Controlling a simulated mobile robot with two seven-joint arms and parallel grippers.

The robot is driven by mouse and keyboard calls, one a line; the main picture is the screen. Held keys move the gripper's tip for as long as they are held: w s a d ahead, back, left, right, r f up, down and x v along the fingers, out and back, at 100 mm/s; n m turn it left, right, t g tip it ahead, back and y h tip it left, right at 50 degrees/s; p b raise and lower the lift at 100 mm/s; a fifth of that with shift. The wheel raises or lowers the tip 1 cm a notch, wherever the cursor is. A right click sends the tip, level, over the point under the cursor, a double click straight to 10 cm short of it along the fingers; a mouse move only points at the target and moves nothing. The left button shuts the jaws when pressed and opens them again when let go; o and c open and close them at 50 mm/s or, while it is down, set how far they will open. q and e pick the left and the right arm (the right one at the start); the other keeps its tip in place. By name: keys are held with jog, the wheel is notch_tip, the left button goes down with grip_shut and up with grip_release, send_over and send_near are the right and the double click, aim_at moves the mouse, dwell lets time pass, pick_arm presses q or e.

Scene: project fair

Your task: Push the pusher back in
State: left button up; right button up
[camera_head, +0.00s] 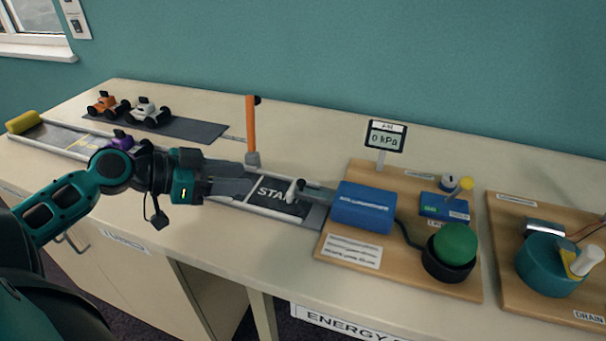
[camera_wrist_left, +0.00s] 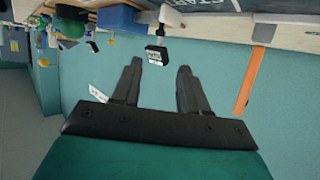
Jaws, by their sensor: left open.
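The pusher (camera_head: 297,190) is a light grey piece at the end of a rod. The rod sticks out of the left end of a blue cylinder (camera_head: 364,207), over the dark START pad (camera_head: 272,193) of the track. My left gripper (camera_head: 247,178) is open and empty, to the left of the pusher and apart from it, its fingers pointing right toward it. In the left wrist view its two fingers (camera_wrist_left: 160,68) stand apart with nothing between them. My right gripper is not in view.
An orange post (camera_head: 251,125) stands behind the track, close to my left gripper. A pressure display (camera_head: 386,136) reads 0 kPa. A green dome button (camera_head: 455,243) sits right of the cylinder. Toy cars (camera_head: 149,112) stand at the back left. The front table strip is clear.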

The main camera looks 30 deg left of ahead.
aim_at(300, 181)
pick_arm(q)
jog(key=shift+x, duration=6)
jog(key=shift+f, duration=0.1)
jog(key=shift+c, duration=0.4)
grip_shut()
